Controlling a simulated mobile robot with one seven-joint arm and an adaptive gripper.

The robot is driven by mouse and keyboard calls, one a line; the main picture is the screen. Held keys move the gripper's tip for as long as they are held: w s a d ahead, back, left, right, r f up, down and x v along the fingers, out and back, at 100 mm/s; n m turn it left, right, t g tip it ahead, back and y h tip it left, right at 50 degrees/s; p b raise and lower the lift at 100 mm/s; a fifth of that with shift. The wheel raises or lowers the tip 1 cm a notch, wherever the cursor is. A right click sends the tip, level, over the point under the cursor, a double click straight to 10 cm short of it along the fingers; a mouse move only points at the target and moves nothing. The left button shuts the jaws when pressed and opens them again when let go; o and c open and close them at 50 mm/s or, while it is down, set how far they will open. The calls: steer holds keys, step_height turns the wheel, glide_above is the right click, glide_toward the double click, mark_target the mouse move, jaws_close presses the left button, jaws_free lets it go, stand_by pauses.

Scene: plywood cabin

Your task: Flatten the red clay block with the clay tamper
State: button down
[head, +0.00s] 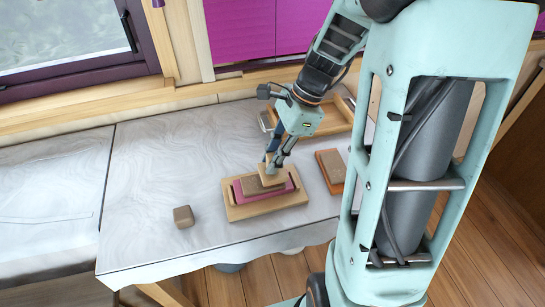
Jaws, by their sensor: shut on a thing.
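My gripper (270,164) is shut on the clay tamper, a pale wooden piece (271,171) whose grip is partly hidden by the fingers. A brown slab (260,185) lies directly below it; I cannot tell whether it is the tamper's foot or a separate piece. Under that, a crimson-pink slab (287,187), apparently the red clay block, sits on a shallow wooden tray (240,213). The tamper is over the middle of the clay and looks in contact with the stack. The clay's middle is hidden.
A small brown block (183,216) stands left of the tray on the grey table (150,170). An orange-edged brown piece (331,168) lies to the right. A long wooden tray (330,118) is at the back. The table's left part is clear.

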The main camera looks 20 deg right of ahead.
steer(key=shift+f, duration=0.15)
stand_by(0.6)
step_height(320, 180, up, 8)
steer(key=p, duration=0.7)
stand_by(0.6)
